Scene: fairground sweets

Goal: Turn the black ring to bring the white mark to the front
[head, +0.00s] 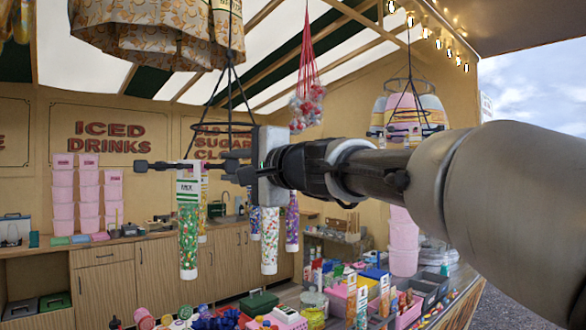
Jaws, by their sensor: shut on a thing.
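The black ring (226,123) hangs level from thin dark wires under the canopy. Clear tubes of coloured sweets hang around it; the front one (188,225) has a green and white label reading MIX. My gripper (231,167) reaches in from the right at the ring's height, its dark fingers shut at the ring's near right side. It appears to grip the ring, but the contact is small and partly hidden by the fingers. A thin black bar (158,165) extends left past the front tube's top. I cannot make out the white mark on the ring.
A red net of wrapped sweets (307,105) hangs behind my arm. Another hanging rack (405,112) with large tubs is at the right. Pink tubs (63,190) are stacked on the back counter. Below is a crowded display with a dark green box (260,304).

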